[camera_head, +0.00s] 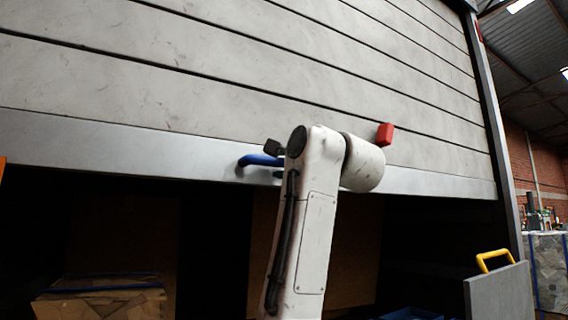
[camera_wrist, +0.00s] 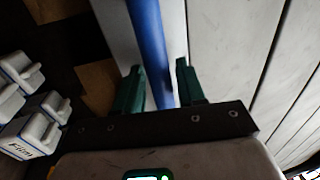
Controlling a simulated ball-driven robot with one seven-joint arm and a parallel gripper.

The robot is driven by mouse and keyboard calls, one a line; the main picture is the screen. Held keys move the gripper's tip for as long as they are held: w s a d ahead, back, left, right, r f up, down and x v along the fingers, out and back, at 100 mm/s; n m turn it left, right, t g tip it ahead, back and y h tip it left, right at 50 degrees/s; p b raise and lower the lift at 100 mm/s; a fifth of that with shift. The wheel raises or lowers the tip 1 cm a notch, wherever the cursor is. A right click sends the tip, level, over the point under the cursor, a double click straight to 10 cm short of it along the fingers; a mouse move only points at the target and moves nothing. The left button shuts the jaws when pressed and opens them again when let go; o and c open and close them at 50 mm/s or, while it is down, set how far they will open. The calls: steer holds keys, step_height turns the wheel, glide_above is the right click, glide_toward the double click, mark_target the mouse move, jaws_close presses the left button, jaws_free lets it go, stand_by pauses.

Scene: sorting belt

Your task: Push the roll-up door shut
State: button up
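The roll-up door (camera_head: 200,95) is made of pale grey slats with a metal bottom rail (camera_head: 110,142). It hangs partway down, and the opening below the rail is dark. A blue handle (camera_head: 258,161) sits on the rail, partly hidden by my arm in the head view. In the wrist view the blue handle bar (camera_wrist: 150,45) runs between the two green fingers of my gripper (camera_wrist: 160,75). The fingers stand apart on either side of the bar, with narrow gaps showing. My gripper is mostly hidden behind my arm in the head view.
A cardboard box (camera_head: 100,300) stands inside the dark opening at lower left. A grey panel with a yellow handle (camera_head: 494,259) stands at lower right. A red block (camera_head: 385,134) shows against the door. White containers (camera_wrist: 35,125) show at left in the wrist view.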

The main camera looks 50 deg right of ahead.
jaws_close()
stand_by(0.3)
